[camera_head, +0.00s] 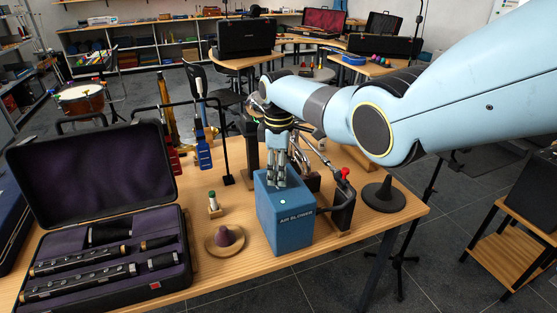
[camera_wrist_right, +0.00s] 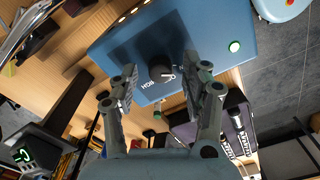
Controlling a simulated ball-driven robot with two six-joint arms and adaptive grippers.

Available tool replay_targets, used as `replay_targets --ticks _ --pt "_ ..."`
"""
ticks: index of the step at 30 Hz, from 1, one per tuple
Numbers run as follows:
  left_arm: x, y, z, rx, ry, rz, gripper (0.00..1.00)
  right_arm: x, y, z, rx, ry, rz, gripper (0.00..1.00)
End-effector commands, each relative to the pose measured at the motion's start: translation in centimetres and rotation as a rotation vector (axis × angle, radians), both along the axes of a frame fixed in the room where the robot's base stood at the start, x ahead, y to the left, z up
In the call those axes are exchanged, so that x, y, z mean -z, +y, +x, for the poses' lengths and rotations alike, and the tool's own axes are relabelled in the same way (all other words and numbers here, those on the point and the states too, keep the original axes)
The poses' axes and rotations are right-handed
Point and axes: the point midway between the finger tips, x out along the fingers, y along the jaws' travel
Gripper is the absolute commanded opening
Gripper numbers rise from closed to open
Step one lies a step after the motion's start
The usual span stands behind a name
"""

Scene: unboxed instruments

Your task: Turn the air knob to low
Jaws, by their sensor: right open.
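The blue air blower box (camera_head: 284,222) stands on the wooden table, its front lettered "AIR BLOWER". It also fills the middle of the right wrist view (camera_wrist_right: 140,40). There the black air knob (camera_wrist_right: 160,73) sits on its top face, with a white mark towards its right side and white lettering that seems to read "HIGH" beside it. My right gripper (camera_head: 284,178) points down over the box top. Its open fingers (camera_wrist_right: 160,69) lie either side of the knob with gaps; contact is not visible. The knob is hidden by the gripper in the head view. My left gripper is out of view.
Left of the box are a wooden disc with a purple cone (camera_head: 226,236), a small bottle (camera_head: 213,203) and an open instrument case (camera_head: 182,262). A red-topped black stand (camera_head: 343,203) and a dark cone base (camera_head: 384,196) are at right.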

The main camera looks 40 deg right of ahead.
Motion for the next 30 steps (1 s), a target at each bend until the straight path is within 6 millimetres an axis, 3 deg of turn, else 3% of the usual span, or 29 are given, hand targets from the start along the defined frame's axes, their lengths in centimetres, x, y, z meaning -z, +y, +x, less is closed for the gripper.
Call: replay_targets --ticks 5,16,21,30 --pt "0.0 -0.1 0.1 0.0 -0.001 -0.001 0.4 -2.4 0.0 0.1 0.0 -0.006 -0.002 0.47" --pt "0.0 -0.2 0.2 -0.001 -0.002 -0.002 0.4 -10.1 0.0 0.1 0.0 -0.004 -0.001 0.47" --pt "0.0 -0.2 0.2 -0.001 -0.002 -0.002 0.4 -11.6 0.0 0.1 0.0 -0.002 -0.001 0.47" --pt "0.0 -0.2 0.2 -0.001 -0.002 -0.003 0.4 -11.7 0.0 0.0 0.0 -0.001 0.0 0.47"
